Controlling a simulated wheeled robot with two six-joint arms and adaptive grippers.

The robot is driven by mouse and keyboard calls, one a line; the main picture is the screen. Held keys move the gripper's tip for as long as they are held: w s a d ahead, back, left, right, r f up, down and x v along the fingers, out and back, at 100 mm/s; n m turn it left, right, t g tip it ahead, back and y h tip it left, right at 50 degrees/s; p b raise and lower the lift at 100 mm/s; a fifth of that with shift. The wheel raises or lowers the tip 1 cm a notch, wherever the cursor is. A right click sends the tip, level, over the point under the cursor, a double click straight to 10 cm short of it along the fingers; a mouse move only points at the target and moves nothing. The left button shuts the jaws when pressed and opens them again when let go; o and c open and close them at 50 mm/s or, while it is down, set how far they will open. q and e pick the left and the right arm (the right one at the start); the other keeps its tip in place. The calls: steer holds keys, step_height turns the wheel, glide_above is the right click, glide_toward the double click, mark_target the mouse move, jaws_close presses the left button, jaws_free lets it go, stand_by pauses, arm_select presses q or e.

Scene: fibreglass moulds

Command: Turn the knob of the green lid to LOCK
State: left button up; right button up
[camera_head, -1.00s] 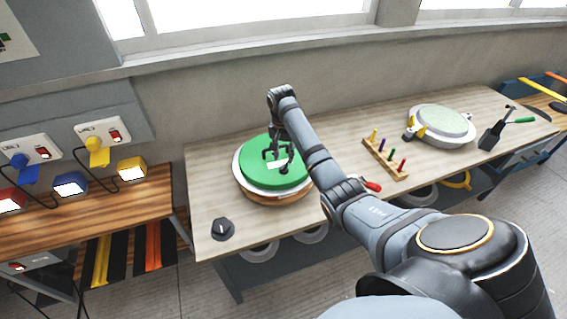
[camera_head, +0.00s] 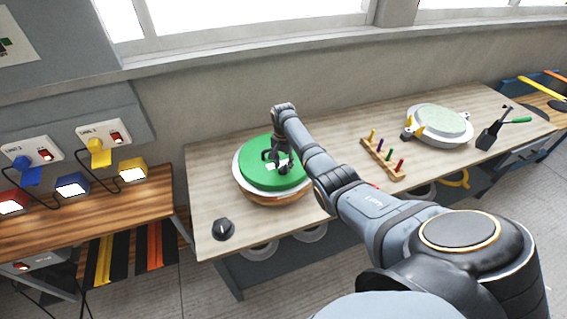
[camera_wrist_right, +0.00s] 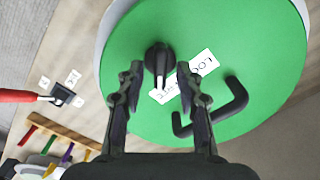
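The round green lid (camera_head: 255,178) sits on a pale round mould on the table, and it fills much of the wrist view (camera_wrist_right: 255,60). Its black knob (camera_wrist_right: 158,58) has a white pointer directed toward my gripper. A white LOCK label (camera_wrist_right: 204,62) lies right of the knob; a second label (camera_wrist_right: 164,93) is partly covered and hard to read. My left gripper is not in view.
A black dial (camera_head: 223,229) stands at the table's front left. A wooden rack of coloured pegs (camera_head: 383,160) and a second mould (camera_head: 438,123) are to the right. A red handle (camera_wrist_right: 18,96) shows at the wrist view's left.

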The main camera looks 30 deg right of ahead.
steer(key=shift+f, duration=0.1)
jaws_close()
steer(key=shift+n, duration=0.3)
steer(key=n+p, duration=0.1)
steer(key=n, duration=0.1)
steer(key=shift+w+n, duration=0.1)
steer(key=shift+n, duration=0.3)
steer(key=n, duration=0.2)
steer(key=n+p, duration=0.1)
steer(key=n, duration=0.2)
steer(key=shift+w+a, duration=0.1)
steer(key=shift+a, duration=0.1)
steer(key=n, duration=0.5)
steer(key=shift+a+p, duration=0.15)
steer(key=shift+p, duration=0.2)
steer(key=shift+a+n, duration=0.1)
steer(key=shift+n, duration=2.2)
